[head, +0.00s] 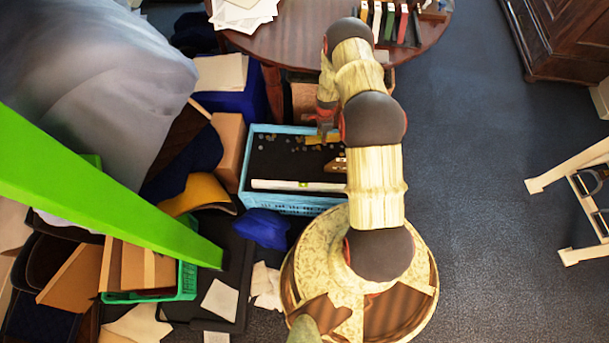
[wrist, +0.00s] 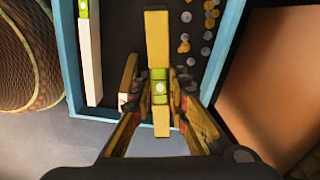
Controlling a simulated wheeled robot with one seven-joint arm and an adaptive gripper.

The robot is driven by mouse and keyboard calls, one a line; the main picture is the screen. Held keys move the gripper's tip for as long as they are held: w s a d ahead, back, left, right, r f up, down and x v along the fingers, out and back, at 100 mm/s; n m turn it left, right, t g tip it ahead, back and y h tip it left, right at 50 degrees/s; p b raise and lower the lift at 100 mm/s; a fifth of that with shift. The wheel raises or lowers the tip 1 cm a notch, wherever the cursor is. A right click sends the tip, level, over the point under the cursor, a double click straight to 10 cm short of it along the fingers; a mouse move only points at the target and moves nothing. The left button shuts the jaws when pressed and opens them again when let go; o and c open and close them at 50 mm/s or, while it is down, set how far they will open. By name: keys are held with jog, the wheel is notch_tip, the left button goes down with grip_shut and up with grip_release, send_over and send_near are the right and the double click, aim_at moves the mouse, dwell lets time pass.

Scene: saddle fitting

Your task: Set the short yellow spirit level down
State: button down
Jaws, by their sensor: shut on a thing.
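The short yellow spirit level (wrist: 157,40) with a green vial lies between my gripper's fingers (wrist: 160,100) in the wrist view. My gripper is shut on it around its vial part. In the head view my gripper (head: 326,124) hangs over the back of a light blue crate (head: 290,203), and the yellow level (head: 318,140) shows below it. The crate's dark floor lies beneath the level. I cannot tell whether the level touches that floor. Part of the crate is hidden behind my arm.
A long white level (head: 298,185) with a green vial lies along the crate's near side. A wooden piece (head: 337,164) lies between the two levels. Several small discs (wrist: 208,14) are scattered beside the yellow level. A cardboard box (head: 228,150) stands left of the crate; a round table (head: 290,45) stands behind.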

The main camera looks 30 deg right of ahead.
notch_tip(320, 180, down, 4)
jog(key=s+d+m, duration=0.2)
jog(key=b, duration=0.6)
send_over(299, 168)
jog(key=f, duration=0.9)
jog(key=shift+s+d+f, duration=0.1)
jog(key=shift+d+f, duration=0.2)
jog(key=shift+d, duration=0.1)
jog(key=shift+a+f, duration=0.2)
jog(key=shift+a+f+b, duration=0.15)
jog(key=shift+f+b, duration=0.2)
jog(key=shift+f, duration=0.55)
jog(key=shift+a+f+b, duration=0.1)
jog(key=shift+f+b, duration=0.2)
jog(key=shift+f, duration=0.55)
jog(key=shift+f, duration=0.15)
jog(key=c, duration=1.7)
grip_release()
jog(key=shift+c, duration=0.2)
